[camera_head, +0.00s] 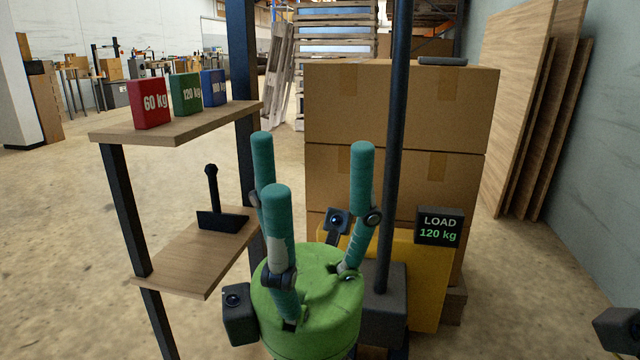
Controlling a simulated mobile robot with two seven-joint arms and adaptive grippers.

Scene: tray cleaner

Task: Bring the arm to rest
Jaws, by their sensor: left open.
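My left gripper (303,165) stands at the lower middle, its three teal fingers pointing up from a green palm. The fingers are spread apart with nothing between them, so it is open and empty. It is to the right of a wooden shelf unit and in front of a stack of cardboard boxes (340,100), partly covering both. My right gripper's fingers do not show. A dark part at the lower right edge is cut off, and I cannot tell what it is.
Red (149,104), green (185,94) and blue (213,88) weight blocks stand on the upper shelf (205,125). A black handled tool (222,218) is on the lower shelf (190,262). A dark post (396,150) and a "LOAD 120 kg" display (439,227) stand near the boxes.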

